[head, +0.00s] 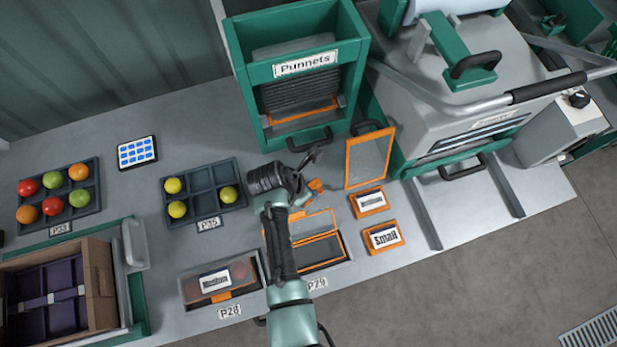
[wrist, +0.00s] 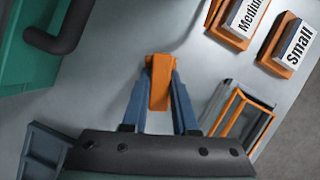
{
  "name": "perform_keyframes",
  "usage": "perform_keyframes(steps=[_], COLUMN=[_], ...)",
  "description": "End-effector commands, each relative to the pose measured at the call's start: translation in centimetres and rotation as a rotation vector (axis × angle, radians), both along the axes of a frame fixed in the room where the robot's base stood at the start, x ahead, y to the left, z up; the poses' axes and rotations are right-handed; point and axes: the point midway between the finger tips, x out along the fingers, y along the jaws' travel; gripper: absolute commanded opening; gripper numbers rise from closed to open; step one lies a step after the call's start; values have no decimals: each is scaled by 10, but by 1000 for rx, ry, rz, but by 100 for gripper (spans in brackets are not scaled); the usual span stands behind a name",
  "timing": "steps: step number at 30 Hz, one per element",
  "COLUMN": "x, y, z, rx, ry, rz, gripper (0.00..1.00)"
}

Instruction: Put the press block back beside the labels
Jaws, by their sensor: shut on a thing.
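My gripper (wrist: 160,84) is shut on the orange press block (wrist: 161,70), which stands out between the two blue-grey fingers in the wrist view. In the head view, the block (head: 315,186) shows as a small orange piece beside my gripper (head: 303,194), partly hidden by it. It is over the grey bench; I cannot tell its exact height. The Medium labels (head: 369,201) and the Small labels (head: 382,237) lie in orange holders to the right of the block. They also show at the upper right of the wrist view, Medium (wrist: 243,17) and Small (wrist: 291,45).
The green Punnets dispenser (head: 254,75) stands behind my gripper, with an orange-framed panel (head: 368,158) at right. An open orange-rimmed punnet (head: 341,247) lies at P29, beside a labelled Medium punnet (head: 190,291). Tomato trays (head: 186,201) are at left. A large grey machine (head: 450,105) stands right.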

Motion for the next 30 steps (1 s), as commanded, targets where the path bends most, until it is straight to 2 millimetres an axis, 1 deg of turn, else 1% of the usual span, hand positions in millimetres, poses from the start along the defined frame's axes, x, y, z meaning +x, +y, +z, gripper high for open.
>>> perform_keyframes(steps=[6,7,11,12,18,19,22,30], x=[0,0,0,0,0,0,0,0], y=[0,0,0,0,0,0,0,0], z=[-5,-4,-4,-4,-4,-5,-5,-5], rx=[-1,0,0,0,0,-1,-1,-1], ry=[-1,-1,0,0,0,1,1,1], rz=[0,0,0,0,0,0,0,0], gripper=[0,31,54,61,62,60,42,42])
